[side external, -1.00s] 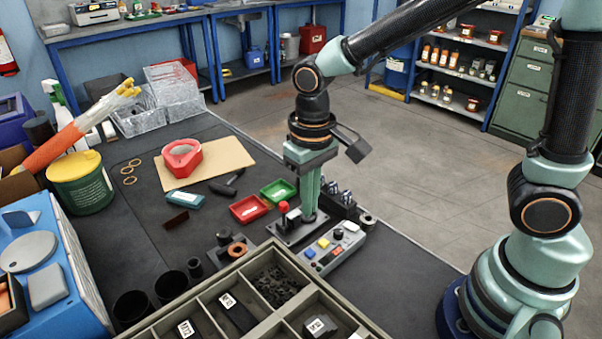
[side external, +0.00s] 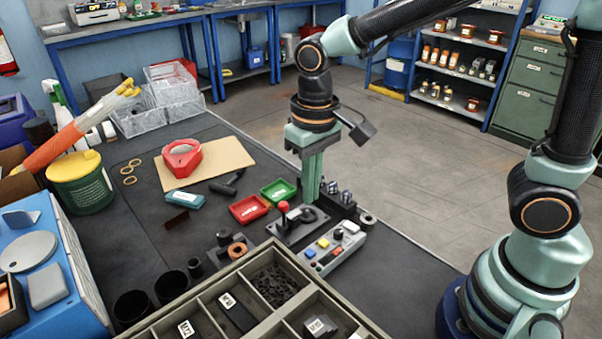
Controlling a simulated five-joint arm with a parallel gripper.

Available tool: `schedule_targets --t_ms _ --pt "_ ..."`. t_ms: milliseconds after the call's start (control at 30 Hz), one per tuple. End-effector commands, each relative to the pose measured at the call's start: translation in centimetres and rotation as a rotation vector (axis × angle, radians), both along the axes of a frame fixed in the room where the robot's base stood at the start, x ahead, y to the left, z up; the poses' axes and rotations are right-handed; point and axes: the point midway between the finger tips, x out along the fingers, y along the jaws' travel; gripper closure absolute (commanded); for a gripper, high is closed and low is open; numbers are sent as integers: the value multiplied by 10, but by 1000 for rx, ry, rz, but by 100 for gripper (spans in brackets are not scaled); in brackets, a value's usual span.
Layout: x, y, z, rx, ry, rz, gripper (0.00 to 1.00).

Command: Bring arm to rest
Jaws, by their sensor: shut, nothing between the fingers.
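My gripper (side external: 312,197) hangs from my arm, pointing straight down, with its pale green fingers together and nothing between them. Its tips are close above the bench (side external: 355,254), behind the black plate with the red-knobbed lever (side external: 283,208). I cannot tell the exact gap between the tips and the things below. My arm reaches in from the upper right, from its base at the right edge.
The grey button box (side external: 334,248) and small dark fittings (side external: 345,198) are close to the gripper. Red (side external: 249,209) and green (side external: 278,191) trays lie to its left. A compartment box (side external: 190,313) fills the front. Air above the bench is open.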

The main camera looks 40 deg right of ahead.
Motion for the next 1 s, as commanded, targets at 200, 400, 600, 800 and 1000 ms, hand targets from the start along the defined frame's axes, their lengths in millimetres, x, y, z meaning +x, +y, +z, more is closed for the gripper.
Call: schedule_targets --t_ms 200,400,600,800,1000 --pt "-3 -35 30 31 -121 -9 100" --pt "-16 -78 59 37 -284 -10 100" --pt "-30 -109 74 13 -414 -7 100" --pt "-37 -122 78 -5 -470 -5 100" --pt "-37 -123 78 -8 -473 -3 100"
